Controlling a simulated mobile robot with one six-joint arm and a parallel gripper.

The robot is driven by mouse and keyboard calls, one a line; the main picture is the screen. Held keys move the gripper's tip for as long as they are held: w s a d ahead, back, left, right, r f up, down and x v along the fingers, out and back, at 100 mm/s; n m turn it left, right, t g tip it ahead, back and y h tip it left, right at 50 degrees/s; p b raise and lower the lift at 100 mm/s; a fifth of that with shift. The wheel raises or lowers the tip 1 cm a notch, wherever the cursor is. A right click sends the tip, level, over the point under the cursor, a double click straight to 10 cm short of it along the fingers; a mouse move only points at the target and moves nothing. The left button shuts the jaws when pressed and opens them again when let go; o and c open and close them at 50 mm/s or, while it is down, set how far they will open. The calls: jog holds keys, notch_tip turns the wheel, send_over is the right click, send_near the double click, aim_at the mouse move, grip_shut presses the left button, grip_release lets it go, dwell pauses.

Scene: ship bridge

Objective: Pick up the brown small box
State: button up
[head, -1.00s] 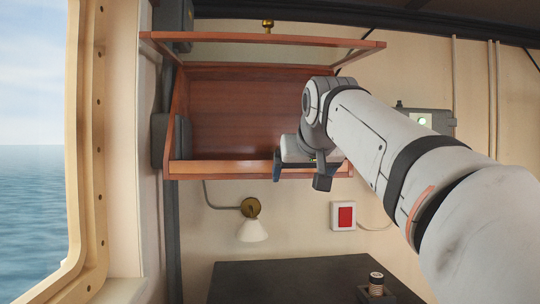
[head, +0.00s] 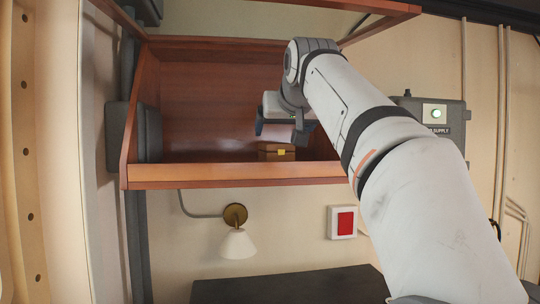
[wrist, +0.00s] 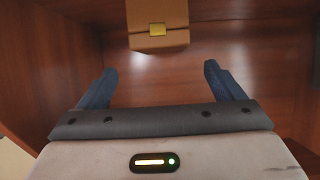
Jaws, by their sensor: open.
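The brown small box (head: 277,152) with a yellow label sits inside the wooden wall cabinet (head: 235,172), behind its front lip. In the wrist view the box (wrist: 158,13) is at the top centre, ahead of my gripper. My gripper (wrist: 159,88) is open and empty, its two blue fingers spread wide. The box lies beyond the fingertips, roughly centred between them, with a gap of bare wood between. In the head view my gripper (head: 284,130) is inside the cabinet opening, just above the box. Part of the box's right side is close to my arm's outline.
The cabinet's raised flap (head: 290,8) is above my arm. A dark grey item (head: 151,135) stands at the cabinet's left end. Below are a wall lamp (head: 237,243), a red-and-white wall box (head: 342,222) and a dark tabletop (head: 290,286). A power supply box (head: 433,114) hangs at right.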

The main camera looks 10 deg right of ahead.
jog(key=p+x, duration=0.2)
jog(key=x, duration=0.4)
jog(key=shift+w+a+f, duration=0.1)
jog(key=shift+w+a, duration=0.05)
jog(key=c, duration=1.2)
